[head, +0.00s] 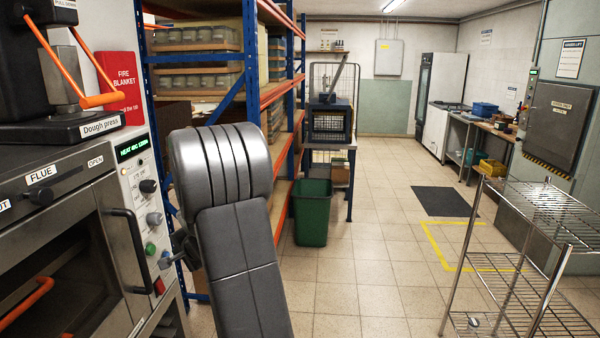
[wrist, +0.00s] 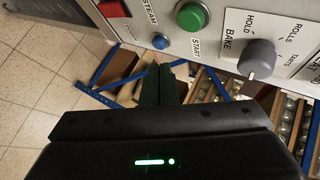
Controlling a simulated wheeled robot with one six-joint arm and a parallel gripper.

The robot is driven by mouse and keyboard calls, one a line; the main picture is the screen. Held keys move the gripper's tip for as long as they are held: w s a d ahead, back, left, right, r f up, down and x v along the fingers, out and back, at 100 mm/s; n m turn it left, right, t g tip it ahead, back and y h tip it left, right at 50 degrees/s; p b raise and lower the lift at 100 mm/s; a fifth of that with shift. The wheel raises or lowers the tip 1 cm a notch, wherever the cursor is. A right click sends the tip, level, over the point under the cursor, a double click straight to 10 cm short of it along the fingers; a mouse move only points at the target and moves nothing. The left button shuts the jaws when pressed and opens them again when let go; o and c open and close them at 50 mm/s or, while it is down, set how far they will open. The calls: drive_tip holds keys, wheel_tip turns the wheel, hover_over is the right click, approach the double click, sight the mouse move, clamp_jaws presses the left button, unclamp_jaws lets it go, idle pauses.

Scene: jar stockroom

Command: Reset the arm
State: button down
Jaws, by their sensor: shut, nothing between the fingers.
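My gripper (wrist: 161,88) shows in the wrist view as a dark body with a green light and two dark fingers together. It is shut and empty. It is close to the oven's control panel (wrist: 185,25), which fills the top of that view. In the head view my grey arm (head: 235,240) stands bent in front of the oven's right side and the shelving. A dark part shows just left of the arm by the panel, but the fingertips cannot be made out there.
The oven (head: 75,235) stands close on the left, with a door handle and knobs sticking out. Blue and orange shelving (head: 245,60) with jars is behind my arm. A green bin (head: 312,212) stands mid-floor. A wire rack (head: 500,262) is at right. Tiled floor between them is clear.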

drive_tip(key=d, duration=0.1)
drive_tip(key=d+b, duration=0.1)
drive_tip(key=d, duration=0.2)
drive_tip(key=shift+s+d+f, duration=0.1)
drive_tip(key=shift+s+d, duration=0.15)
drive_tip(key=shift+s, duration=0.05)
drive_tip(key=shift+a, duration=0.1)
